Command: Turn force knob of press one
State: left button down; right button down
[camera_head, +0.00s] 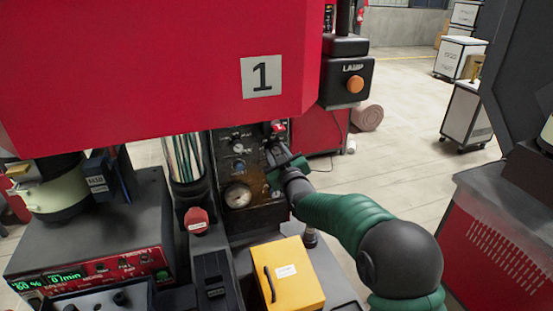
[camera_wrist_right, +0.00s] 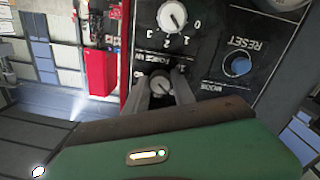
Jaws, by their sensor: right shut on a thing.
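Press one is the large red machine (camera_head: 150,60) with a "1" plate. Its dark control panel (camera_head: 225,165) is below the red hood. My right gripper (camera_head: 272,155) is at the right side of this panel. In the right wrist view the panel appears upside down, and the gripper's two fingers (camera_wrist_right: 161,90) are shut on a small grey knob (camera_wrist_right: 160,79) beside the "FORCE kN" label. The fingers and the gripper body partly hide this knob; its setting cannot be read. My left gripper is not in view.
Another knob (camera_wrist_right: 171,15) with a numbered scale and a blue reset button (camera_wrist_right: 237,65) are close by. A gauge (camera_head: 238,195) sits lower on the panel. A yellow box (camera_head: 288,275) stands in front, and a lamp box (camera_head: 345,80) hangs at the right.

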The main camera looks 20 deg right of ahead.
jog(key=m+b, duration=0.2)
jog(key=m, duration=0.1)
jog(key=shift+f+m, duration=0.15)
jog(key=shift+m, duration=0.15)
jog(key=m+b, duration=0.1)
jog(key=m, duration=0.1)
jog(key=shift+m+y, duration=0.4)
jog(key=m+b, duration=0.1)
jog(key=m, duration=0.2)
jog(key=shift+r+m+b, duration=0.15)
jog(key=shift+m+b, duration=0.25)
jog(key=shift+m, duration=0.45)
jog(key=shift+r+m+b, duration=0.15)
jog(key=shift+m+b, duration=0.2)
jog(key=shift+m, duration=0.5)
jog(key=c, duration=1.5)
grip_release()
jog(key=o, duration=0.4)
jog(key=shift+w+d+f, duration=0.1)
jog(key=shift+o, duration=0.2)
